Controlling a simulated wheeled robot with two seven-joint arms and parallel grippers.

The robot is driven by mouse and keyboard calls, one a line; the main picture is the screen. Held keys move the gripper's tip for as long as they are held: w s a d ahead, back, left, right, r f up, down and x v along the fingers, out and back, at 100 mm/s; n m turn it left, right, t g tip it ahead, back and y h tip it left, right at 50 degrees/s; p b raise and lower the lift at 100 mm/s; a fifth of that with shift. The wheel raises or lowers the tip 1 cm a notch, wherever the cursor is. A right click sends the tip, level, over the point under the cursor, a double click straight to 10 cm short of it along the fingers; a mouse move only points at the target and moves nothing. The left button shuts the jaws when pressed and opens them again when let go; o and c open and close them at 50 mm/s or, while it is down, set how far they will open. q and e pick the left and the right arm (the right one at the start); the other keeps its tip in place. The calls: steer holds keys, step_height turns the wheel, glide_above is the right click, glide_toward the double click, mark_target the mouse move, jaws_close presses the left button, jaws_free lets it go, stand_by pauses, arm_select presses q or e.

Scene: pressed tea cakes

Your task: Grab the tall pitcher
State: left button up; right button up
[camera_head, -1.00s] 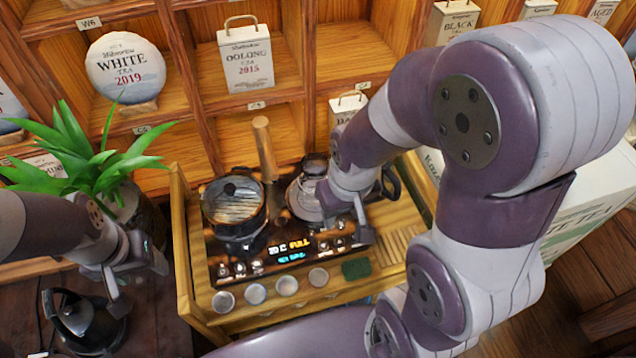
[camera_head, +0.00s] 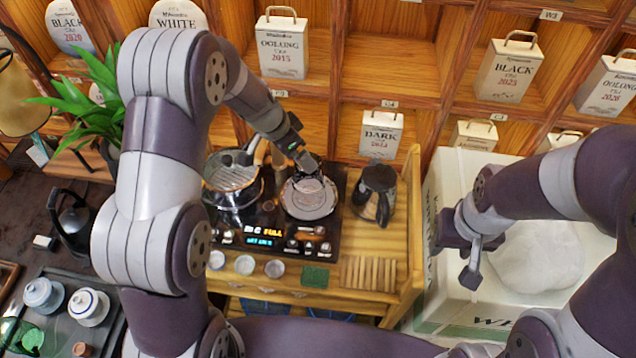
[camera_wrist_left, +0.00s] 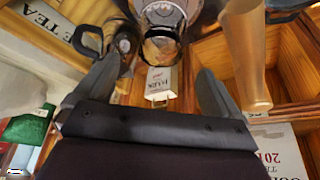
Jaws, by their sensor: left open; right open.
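A dark, tall pitcher (camera_head: 374,192) with a black handle stands upright on the wooden stand, right of the hot plate. It seems to show in the left wrist view as a dark vessel (camera_wrist_left: 126,46). A round glass vessel (camera_head: 309,198) sits on the right burner; a glass vessel also shows at the top of the left wrist view (camera_wrist_left: 164,18). My left gripper (camera_head: 306,170) is over this burner, left of the dark pitcher, open; no object is clearly between its fingers. My right gripper (camera_head: 474,262) is open and empty over the white box, right of the pitcher.
Small cups (camera_head: 244,265) and a green sponge (camera_head: 315,276) lie in front. A white box (camera_head: 455,185) stands on the right. Shelves with tea tins rise behind. A black kettle (camera_head: 75,222) is at left.

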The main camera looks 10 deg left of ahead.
mark_target(309, 180)
arm_select(q)
steer(key=p+x, duration=0.2)
steer(key=x, duration=0.6)
steer(key=shift+w+f, duration=0.15)
steer(key=shift+w, duration=0.1)
steer(key=shift+s+d, duration=0.1)
steer(key=shift+d, duration=0.05)
steer(key=c, duration=1)
jaws_close()
